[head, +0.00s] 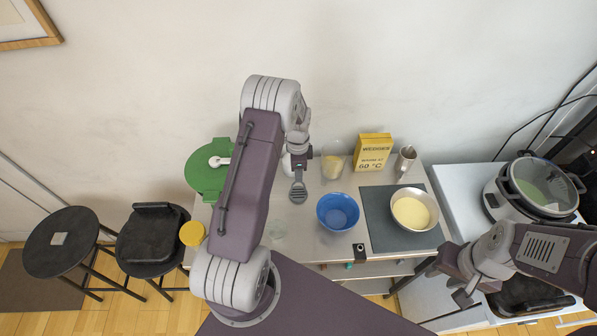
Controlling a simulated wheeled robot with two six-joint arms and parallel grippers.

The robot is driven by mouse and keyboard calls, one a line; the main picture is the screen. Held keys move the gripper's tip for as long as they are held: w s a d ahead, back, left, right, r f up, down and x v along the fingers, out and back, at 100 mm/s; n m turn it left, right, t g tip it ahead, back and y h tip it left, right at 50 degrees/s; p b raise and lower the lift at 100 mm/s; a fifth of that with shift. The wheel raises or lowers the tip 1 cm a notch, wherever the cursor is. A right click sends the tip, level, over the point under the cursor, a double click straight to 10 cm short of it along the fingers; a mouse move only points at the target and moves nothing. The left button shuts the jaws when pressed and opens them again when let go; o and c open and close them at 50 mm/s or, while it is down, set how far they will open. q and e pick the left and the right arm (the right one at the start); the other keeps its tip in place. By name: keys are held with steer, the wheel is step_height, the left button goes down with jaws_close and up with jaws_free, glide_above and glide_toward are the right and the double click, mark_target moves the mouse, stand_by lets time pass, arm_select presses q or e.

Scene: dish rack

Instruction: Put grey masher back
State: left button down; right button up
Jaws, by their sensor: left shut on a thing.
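The grey masher (298,192) hangs from my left gripper (298,164), its flat head pointing towards the table's front. My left gripper is shut on it above the back part of the steel table (300,243), left of the yellow box. The masher's handle is mostly hidden by the gripper. A metal cup (405,160) stands at the table's back right, apart from the masher; something thin seems to stick up from it. My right gripper (455,281) is open and empty beyond the table's front right corner.
A blue bowl (338,211) stands before a glass with yellowish contents (333,162) and a yellow box (373,152). A cream-filled bowl (412,210) sits on a dark mat (377,223). A green round thing (207,172) is left; a cooker (535,187) is right.

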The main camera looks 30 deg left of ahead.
arm_select(q)
steer(key=shift+f, duration=0.25)
steer(key=c, duration=1.2)
jaws_free()
steer(key=shift+o, duration=0.2)
steer(key=c, duration=0.4)
steer(key=shift+s+r+p, duration=0.1)
steer(key=shift+r+p, duration=2.75)
steer(key=shift+r, duration=1.25)
